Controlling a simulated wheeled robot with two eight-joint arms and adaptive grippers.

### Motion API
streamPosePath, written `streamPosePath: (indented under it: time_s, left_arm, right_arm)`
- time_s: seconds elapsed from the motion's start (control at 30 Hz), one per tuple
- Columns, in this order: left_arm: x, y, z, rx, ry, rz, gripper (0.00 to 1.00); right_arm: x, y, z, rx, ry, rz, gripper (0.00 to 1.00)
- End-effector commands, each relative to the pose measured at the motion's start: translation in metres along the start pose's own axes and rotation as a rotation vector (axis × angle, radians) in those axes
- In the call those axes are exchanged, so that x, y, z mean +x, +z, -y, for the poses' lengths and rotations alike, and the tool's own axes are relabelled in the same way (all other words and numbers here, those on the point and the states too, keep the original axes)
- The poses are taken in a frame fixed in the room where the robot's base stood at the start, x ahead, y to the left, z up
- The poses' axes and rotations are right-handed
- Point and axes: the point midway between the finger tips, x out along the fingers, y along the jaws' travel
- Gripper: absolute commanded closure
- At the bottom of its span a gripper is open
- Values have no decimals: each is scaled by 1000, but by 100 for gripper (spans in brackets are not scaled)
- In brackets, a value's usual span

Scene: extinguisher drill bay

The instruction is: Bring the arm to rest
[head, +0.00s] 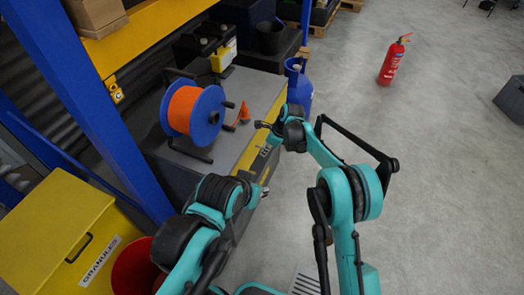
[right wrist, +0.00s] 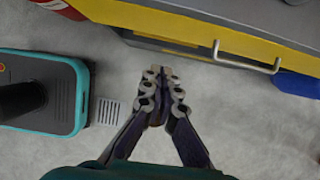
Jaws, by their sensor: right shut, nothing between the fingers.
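My right gripper (head: 262,125) is at the end of the right arm, beside the yellow front edge of the grey workbench (head: 255,90). In the right wrist view the right gripper (right wrist: 160,75) has its fingertips together with nothing between them, over bare floor. My left arm comes in at the lower left, bent at a dark joint. A small dark part near its end (head: 264,190) may be the left gripper, but its fingers are too small to read.
An orange cable reel (head: 182,108) with blue flanges, a small orange cone (head: 244,112) and a battery are on the bench. A blue cylinder (head: 299,88) stands at its end. A red extinguisher (head: 392,62) stands on open floor. A yellow granules bin (head: 50,235) is lower left.

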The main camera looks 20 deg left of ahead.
Motion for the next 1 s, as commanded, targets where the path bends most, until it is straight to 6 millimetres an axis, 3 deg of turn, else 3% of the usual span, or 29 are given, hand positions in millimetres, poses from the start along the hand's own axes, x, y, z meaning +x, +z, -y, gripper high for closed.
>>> streamPosePath:
  time_s: [0.27, 0.37, 0.47, 0.67, 0.8, 1.0]
  left_arm:
    - [-1, -1, 0, 0, 0, 0, 69]
    - [-1, -1, 0, 0, 0, 0, 69]
    - [-1, -1, 0, 0, 0, 0, 69]
    - [-1, -1, 0, 0, 0, 0, 69]
    - [-1, -1, 0, 0, 0, 0, 69]
    - [-1, -1, 0, 0, 0, 0, 69]
  right_arm:
    - [-6, -1, 0, -2, -1, -1, 100]
    - [-22, -6, 2, -31, -16, -3, 100]
    - [-58, -19, 5, -109, -51, -10, 100]
    - [-162, -68, -4, -369, -156, -62, 100]
    - [-226, -108, -26, -564, -220, -126, 100]
    - [-295, -169, -75, -839, -286, -249, 100]
